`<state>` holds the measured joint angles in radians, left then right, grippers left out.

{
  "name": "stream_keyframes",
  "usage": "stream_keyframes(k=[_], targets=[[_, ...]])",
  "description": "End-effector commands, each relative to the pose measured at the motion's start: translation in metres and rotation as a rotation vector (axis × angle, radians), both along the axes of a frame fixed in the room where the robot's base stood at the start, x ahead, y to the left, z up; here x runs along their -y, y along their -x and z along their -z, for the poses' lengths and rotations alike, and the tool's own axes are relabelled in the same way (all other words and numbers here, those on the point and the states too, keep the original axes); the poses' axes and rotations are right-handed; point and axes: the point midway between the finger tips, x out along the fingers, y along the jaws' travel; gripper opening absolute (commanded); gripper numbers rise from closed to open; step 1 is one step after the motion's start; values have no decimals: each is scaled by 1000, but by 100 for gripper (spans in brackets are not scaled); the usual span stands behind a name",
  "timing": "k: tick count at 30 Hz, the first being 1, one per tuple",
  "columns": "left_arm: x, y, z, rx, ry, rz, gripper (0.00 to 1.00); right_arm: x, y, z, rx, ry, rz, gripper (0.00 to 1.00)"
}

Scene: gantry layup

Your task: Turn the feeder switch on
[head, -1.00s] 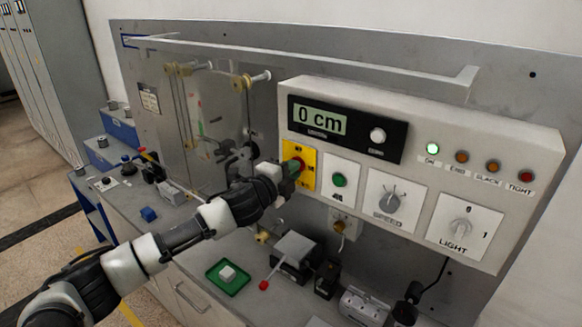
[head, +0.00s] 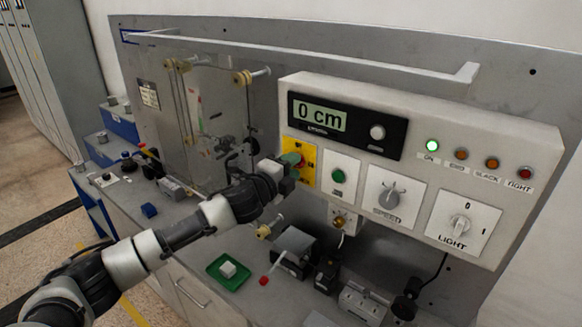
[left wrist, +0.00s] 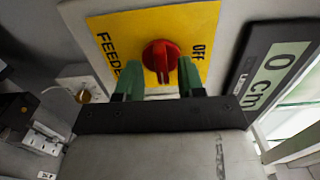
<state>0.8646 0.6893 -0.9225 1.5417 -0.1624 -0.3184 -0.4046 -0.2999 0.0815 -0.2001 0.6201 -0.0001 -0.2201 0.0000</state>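The feeder switch is a red rotary knob (left wrist: 162,56) on a yellow plate (left wrist: 204,22) marked FEEDER and OFF in the left wrist view. In the head view the yellow plate (head: 309,154) sits at the left end of the control panel, and my gripper mostly hides the knob. My left gripper (left wrist: 158,78) has its green fingers apart, one on each side of the knob. A small gap shows at the left finger; contact at the right finger is unclear. In the head view my left gripper (head: 291,164) reaches the plate. My right gripper is not in view.
The white panel (head: 520,130) carries a 0 cm display (head: 320,118), a green button (head: 338,176), a speed dial (head: 388,195), a light switch (head: 459,226) and a lit green ON lamp (head: 432,146). Below, a green tray (head: 214,278) and small devices stand on the bench.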

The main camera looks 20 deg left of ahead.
Motion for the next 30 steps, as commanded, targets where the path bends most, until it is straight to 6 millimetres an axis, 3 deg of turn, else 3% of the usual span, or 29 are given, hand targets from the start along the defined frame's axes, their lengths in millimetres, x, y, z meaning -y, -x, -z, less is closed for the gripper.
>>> stream_keyframes(k=[11,24,30], targets=[[-3,6,0,2,2,1,38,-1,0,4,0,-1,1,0],[-28,76,3,2,-2,0,38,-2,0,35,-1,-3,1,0],[-36,97,1,1,1,0,38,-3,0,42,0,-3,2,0]])
